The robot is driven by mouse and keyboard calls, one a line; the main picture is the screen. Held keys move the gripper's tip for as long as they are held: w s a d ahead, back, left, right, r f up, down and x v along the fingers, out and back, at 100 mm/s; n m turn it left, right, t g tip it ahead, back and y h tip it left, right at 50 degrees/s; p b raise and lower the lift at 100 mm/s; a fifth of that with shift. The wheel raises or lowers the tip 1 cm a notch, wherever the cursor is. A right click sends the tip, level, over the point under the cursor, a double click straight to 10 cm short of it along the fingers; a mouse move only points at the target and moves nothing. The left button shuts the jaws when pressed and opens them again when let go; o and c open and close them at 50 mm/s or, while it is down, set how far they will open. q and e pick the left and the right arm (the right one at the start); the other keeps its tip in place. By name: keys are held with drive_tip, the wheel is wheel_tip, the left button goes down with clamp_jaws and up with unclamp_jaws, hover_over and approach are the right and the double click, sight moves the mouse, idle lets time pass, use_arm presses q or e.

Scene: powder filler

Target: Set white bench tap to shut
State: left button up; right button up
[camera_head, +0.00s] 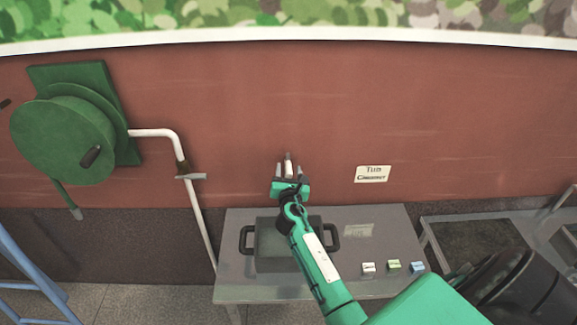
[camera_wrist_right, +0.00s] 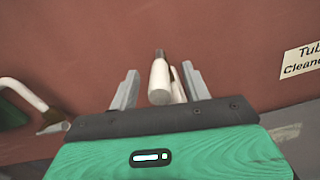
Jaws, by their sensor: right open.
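The white bench tap (camera_head: 288,158) shows as a short white upright piece with a dark collar, seen against the red wall behind the grey bench. My right gripper (camera_head: 288,170) is open, with one finger on each side of it. In the right wrist view the white tap (camera_wrist_right: 159,82) stands between the two grey fingers of the gripper (camera_wrist_right: 160,90), with a visible gap on both sides. A second white part shows just behind it. The tap's lower part is hidden by my gripper. My left gripper is not in view.
A white pipe (camera_head: 197,215) with a grey-handled tap (camera_head: 190,177) stands left of the bench (camera_head: 235,286). A grey tub (camera_head: 273,262) with black handles and small labelled blocks (camera_head: 394,265) are on the bench. A green hose reel (camera_head: 62,140) hangs on the wall.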

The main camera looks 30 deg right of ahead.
drive_tip(key=shift+x, duration=0.75)
drive_tip(key=shift+w+d, duration=0.1)
drive_tip(key=shift+w, duration=0.1)
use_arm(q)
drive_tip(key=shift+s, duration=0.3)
use_arm(e)
clamp_jaws()
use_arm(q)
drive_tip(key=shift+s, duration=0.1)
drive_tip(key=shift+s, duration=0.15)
